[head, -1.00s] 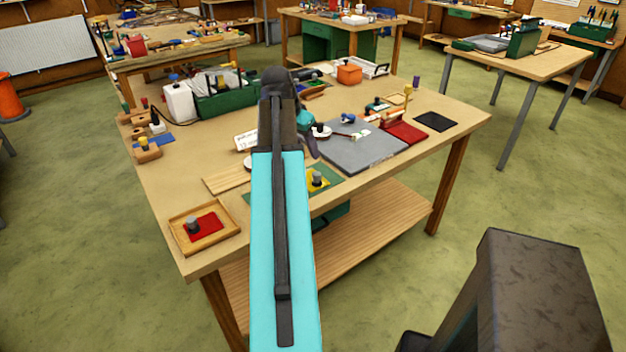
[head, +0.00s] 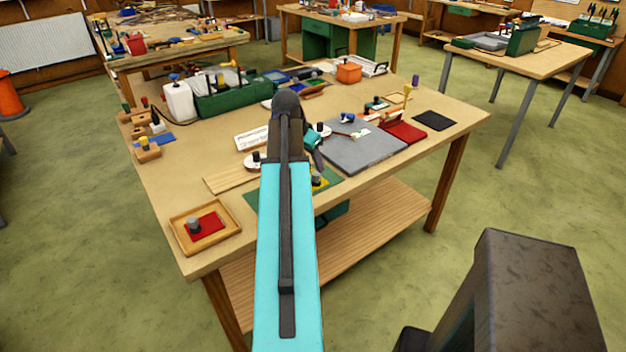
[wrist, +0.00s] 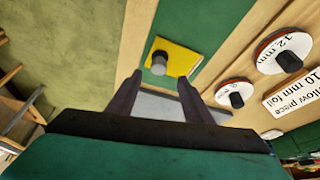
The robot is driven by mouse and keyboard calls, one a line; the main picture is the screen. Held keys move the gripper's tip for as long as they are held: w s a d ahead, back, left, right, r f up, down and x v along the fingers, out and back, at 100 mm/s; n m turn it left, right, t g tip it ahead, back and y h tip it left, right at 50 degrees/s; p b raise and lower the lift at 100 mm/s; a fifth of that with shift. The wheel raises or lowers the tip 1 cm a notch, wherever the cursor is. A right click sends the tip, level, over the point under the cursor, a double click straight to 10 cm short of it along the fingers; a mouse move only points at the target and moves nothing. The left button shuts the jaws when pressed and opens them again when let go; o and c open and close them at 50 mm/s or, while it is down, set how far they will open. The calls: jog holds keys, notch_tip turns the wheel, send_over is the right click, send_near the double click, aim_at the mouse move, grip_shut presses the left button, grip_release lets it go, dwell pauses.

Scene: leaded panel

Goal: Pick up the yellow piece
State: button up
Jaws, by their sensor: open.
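The yellow piece (wrist: 181,60) lies flat on a green mat (wrist: 207,28) and carries a grey knob (wrist: 159,62). The wrist view shows it just beyond my fingertips, roughly between their lines. In the head view only a bit of the yellow piece (head: 323,184) shows beside my arm, which hides the rest. My gripper (wrist: 160,85) is open and empty, its two dark fingers apart. In the head view the gripper is mostly hidden behind my arm.
A wooden tray with a red piece (head: 205,227) stands at the table's front left corner. Round foil reels (wrist: 284,52) and a printed card (wrist: 296,99) lie right of the piece in the wrist view. A grey board (head: 365,150) lies to the right in the head view.

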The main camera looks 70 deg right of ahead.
aim_at(316, 174)
jog(key=shift+s+p+x, duration=0.2)
jog(key=shift+p+x, duration=0.65)
jog(key=shift+x, duration=0.55)
jog(key=shift+p+x, duration=0.3)
jog(key=shift+x, duration=0.9)
jog(key=shift+a, duration=0.1)
jog(key=c, duration=1.1)
